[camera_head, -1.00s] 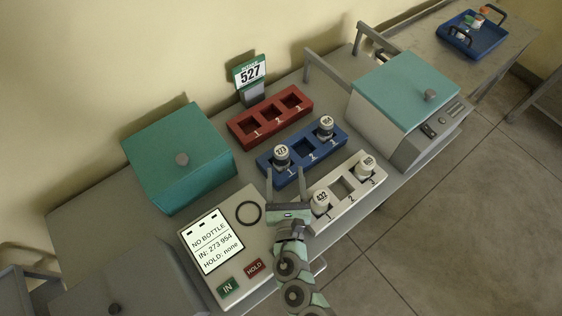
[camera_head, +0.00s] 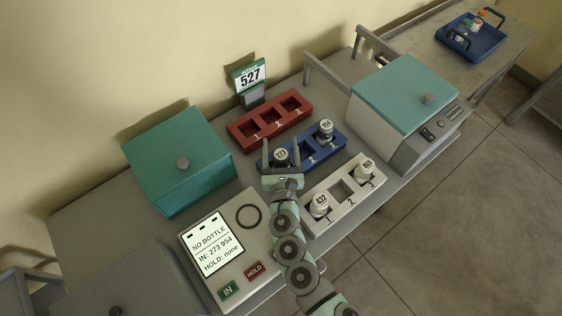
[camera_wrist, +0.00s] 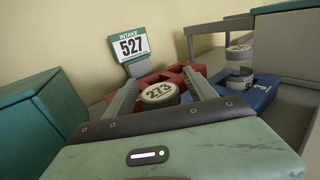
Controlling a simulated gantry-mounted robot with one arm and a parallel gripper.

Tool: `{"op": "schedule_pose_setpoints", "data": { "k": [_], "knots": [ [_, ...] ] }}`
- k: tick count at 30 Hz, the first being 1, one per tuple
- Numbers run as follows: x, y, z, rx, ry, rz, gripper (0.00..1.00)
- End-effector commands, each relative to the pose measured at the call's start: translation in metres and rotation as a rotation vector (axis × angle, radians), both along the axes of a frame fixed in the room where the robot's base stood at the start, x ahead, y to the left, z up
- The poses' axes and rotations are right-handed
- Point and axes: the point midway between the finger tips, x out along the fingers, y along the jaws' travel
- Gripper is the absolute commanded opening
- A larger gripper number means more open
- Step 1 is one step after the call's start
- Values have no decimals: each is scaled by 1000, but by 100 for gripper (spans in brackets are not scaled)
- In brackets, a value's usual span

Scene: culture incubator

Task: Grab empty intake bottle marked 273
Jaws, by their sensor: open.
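The bottle marked 273 (camera_head: 281,156) stands in the left slot of the blue rack (camera_head: 327,152). Its lid with the number also shows in the wrist view (camera_wrist: 159,94). My gripper (camera_head: 280,150) is open, with one finger on each side of this bottle. In the wrist view the fingers (camera_wrist: 160,92) lie to the left and right of the lid, with gaps visible. The bottle's lower part is hidden by my gripper and the rack.
A bottle marked 954 (camera_head: 325,129) stands in the blue rack's right slot. The white rack (camera_head: 318,228) holds bottles 432 (camera_head: 319,204) and another (camera_head: 364,168). The red rack (camera_head: 240,137) is empty. A sign reads 527 (camera_head: 250,76). The panel screen (camera_head: 212,244) reads "NO BOTTLE".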

Motion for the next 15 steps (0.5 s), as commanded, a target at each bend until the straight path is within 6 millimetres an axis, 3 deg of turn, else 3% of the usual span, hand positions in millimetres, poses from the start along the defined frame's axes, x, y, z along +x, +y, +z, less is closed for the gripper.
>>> {"op": "schedule_pose_setpoints", "data": {
  "k": [7, 15],
  "knots": [
    [3, 0, 0, 0, 0, -1, 65],
    [3, 0, 0, 0, 1, -1, 43]
  ]
}}
